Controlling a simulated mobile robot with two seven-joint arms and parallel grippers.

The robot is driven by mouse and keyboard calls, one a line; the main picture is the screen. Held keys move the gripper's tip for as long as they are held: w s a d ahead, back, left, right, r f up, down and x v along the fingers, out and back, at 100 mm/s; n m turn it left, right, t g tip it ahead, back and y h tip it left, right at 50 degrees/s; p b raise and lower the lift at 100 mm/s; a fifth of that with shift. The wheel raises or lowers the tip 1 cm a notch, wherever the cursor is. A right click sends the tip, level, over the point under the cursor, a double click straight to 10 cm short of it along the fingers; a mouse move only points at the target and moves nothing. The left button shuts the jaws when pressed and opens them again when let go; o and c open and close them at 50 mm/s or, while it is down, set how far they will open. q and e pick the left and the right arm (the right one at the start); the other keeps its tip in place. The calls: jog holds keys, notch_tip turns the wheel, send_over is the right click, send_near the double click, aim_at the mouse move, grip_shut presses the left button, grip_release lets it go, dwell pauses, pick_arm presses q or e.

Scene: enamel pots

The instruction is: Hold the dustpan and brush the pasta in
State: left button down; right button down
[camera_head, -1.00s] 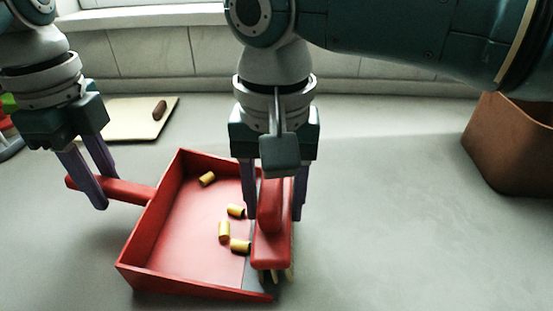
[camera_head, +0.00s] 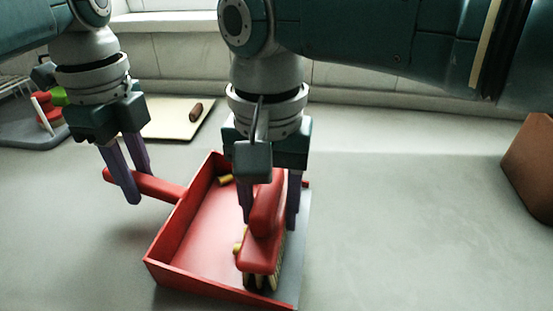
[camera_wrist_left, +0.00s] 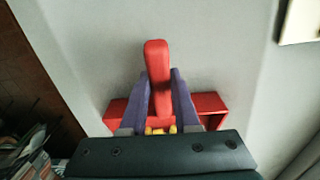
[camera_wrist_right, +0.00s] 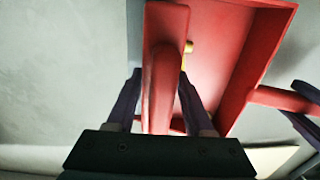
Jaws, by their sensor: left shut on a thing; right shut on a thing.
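The red dustpan (camera_head: 195,245) lies on the grey counter, its open lip to the right. My left gripper (camera_head: 139,186) is shut on its handle; the handle also shows in the left wrist view (camera_wrist_left: 157,62). My right gripper (camera_head: 270,218) is shut on the red brush (camera_head: 258,262), which is over the pan's right part near the lip, bristles down. One yellow pasta piece (camera_head: 225,180) is at the pan's back wall. Another (camera_head: 239,246) shows partly beside the brush, and one shows in the right wrist view (camera_wrist_right: 188,47). Other pieces may be hidden behind the brush.
A pale board (camera_head: 165,125) with a brown object (camera_head: 196,111) lies behind the pan. A dark rack or tray (camera_head: 25,125) stands at the far left. A brown box (camera_head: 530,165) is at the right edge. The counter right of the pan is clear.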

aim_at(261, 187)
pick_arm(q)
jog(key=shift+a, duration=0.1)
pick_arm(e)
jog(key=shift+a, duration=0.45)
jog(key=shift+w+r, duration=0.1)
jog(key=shift+r, duration=2.65)
pick_arm(q)
jog(key=c, duration=0.6)
grip_release()
jog(key=shift+o, duration=0.2)
